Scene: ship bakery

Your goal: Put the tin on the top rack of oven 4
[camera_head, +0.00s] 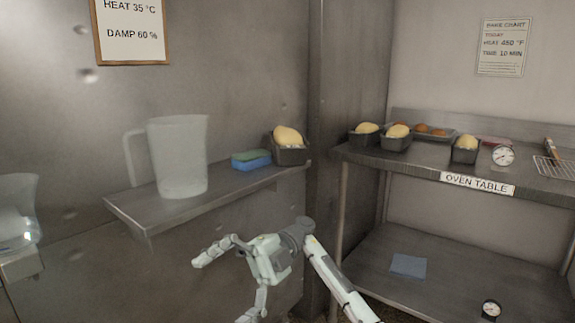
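A dark tin (291,155) with pale risen dough stands upright at the right end of the wall shelf. Three similar tins with dough stand on the oven table: one at the back left (361,138), one just right of it (396,144) and one further right (464,157). I cannot tell which tin the task means. My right gripper (220,290) is open and empty, below and in front of the shelf, with its fingers pointing left. It is apart from every tin. My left gripper is not in view. No oven or oven rack is in view.
The wall shelf (130,205) also holds a translucent jug (180,158) and a blue-green sponge (251,160). The oven table (425,165) also bears a tray of brown rolls (437,136), a dial (503,155) and a wire rack (556,168). A metal post (343,210) stands right of my gripper.

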